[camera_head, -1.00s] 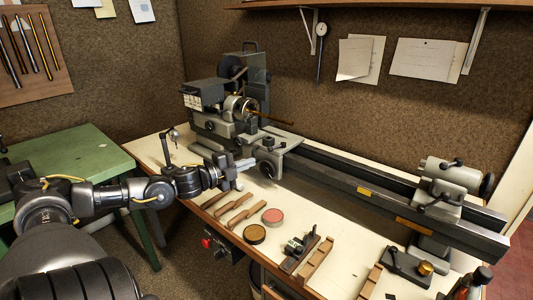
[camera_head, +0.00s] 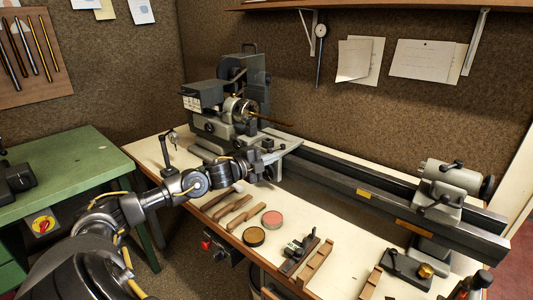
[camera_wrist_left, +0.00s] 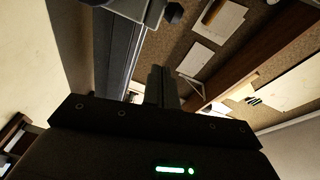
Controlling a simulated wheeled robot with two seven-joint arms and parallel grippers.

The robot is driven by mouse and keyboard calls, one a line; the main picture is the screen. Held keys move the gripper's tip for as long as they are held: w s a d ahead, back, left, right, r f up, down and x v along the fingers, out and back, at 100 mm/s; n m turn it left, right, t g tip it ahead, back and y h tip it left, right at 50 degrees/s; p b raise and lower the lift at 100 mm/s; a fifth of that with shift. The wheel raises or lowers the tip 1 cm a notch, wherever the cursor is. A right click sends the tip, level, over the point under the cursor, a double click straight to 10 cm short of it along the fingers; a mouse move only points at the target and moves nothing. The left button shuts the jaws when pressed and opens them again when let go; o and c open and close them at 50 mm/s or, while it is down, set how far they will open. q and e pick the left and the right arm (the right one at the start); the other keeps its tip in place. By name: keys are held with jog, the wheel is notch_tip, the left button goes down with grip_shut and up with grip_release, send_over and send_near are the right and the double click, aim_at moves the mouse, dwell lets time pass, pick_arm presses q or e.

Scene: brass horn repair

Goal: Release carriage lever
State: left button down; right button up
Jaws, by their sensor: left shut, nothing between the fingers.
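The lathe carriage (camera_head: 288,146) sits on the grey bed near the headstock (camera_head: 225,135). My left gripper (camera_head: 281,153) is at the carriage's front, in front of its apron. Its fingers are shut together with nothing between them; in the left wrist view the closed fingers (camera_wrist_left: 163,88) point toward a grey machine part. A dark hexagonal knob (camera_wrist_left: 173,13) shows just beyond the fingertips, apart from them in that picture. The gripper covers most of the apron and its handwheel in the head view, and I cannot make out the lever clearly. My right gripper is not in view.
The tailstock (camera_head: 450,180) stands at the bed's right end. A small clamp stand (camera_head: 167,153) is at left, beside the green table (camera_head: 85,165).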

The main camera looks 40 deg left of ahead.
aim_at(268, 151)
pick_arm(q)
jog(key=a, duration=0.1)
jog(key=w+a, duration=0.1)
jog(key=a+f+p, duration=0.1)
jog(key=shift+w+a, duration=0.3)
jog(key=shift+w, duration=0.1)
jog(key=a+b, duration=0.1)
jog(key=a+m+h+b, duration=0.1)
jog(key=b, duration=0.1)
jog(key=shift+w+a, duration=0.15)
jog(key=shift+w, duration=0.1)
jog(key=shift+a, duration=0.1)
